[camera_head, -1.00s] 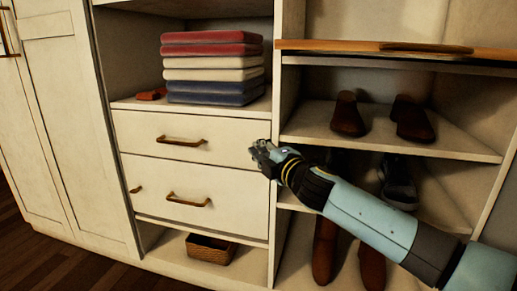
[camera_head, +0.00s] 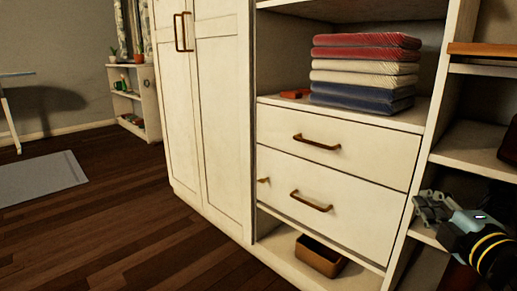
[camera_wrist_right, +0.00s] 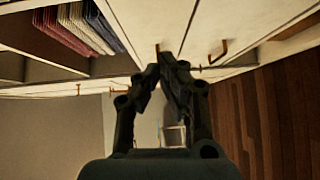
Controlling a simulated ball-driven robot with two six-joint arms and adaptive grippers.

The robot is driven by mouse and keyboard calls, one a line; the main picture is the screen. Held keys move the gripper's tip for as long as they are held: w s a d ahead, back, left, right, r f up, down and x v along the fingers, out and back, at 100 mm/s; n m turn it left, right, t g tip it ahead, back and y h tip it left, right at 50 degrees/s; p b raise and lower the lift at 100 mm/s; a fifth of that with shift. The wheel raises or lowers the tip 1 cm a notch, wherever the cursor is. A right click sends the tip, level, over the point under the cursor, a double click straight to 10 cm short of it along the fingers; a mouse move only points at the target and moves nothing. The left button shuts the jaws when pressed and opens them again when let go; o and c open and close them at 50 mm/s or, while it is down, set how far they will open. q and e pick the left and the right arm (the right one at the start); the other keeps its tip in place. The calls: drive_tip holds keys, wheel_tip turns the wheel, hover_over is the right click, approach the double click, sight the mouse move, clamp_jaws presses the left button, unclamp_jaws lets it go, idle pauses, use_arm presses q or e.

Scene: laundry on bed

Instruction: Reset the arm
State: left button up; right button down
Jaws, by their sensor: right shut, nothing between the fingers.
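My right gripper (camera_head: 432,207) is at the lower right of the head view, in front of the shelving to the right of the drawers. It is shut and empty. In the right wrist view the fingers of the gripper (camera_wrist_right: 168,62) come together at the tips with nothing between them. Beyond them the drawer fronts and the folded stack (camera_wrist_right: 85,25) show, turned on their side. My left gripper is in neither view.
The white wardrobe (camera_head: 222,110) has two shut drawers (camera_head: 345,150) with brown handles. Folded red, cream and blue cloths (camera_head: 365,75) lie on the shelf above. A basket (camera_head: 319,256) sits in the bottom opening.

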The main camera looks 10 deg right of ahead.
drive_tip(key=s+a+f+m+g, duration=0.2)
drive_tip(key=s+f+m+g, duration=0.5)
drive_tip(key=s+f, duration=0.7)
drive_tip(key=s+a+f+m+g, duration=0.2)
drive_tip(key=s+f+m+g, duration=0.4)
drive_tip(key=s+f, duration=0.85)
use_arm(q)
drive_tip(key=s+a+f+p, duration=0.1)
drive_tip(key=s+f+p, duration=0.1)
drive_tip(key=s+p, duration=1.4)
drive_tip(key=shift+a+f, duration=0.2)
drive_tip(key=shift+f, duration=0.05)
use_arm(e)
drive_tip(key=s+a+f+m+g, duration=0.1)
drive_tip(key=s+f, duration=0.1)
drive_tip(key=s, duration=0.5)
drive_tip(key=s+f+m+g, duration=0.1)
drive_tip(key=s+f, duration=0.1)
drive_tip(key=s, duration=0.5)
drive_tip(key=s+a+f+g+y, duration=0.1)
drive_tip(key=s+f, duration=0.1)
drive_tip(key=s, duration=0.5)
drive_tip(key=shift+s+a+f+m+g, duration=0.3)
drive_tip(key=shift+s+f+m+g, duration=0.05)
drive_tip(key=shift+s+m+g, duration=0.05)
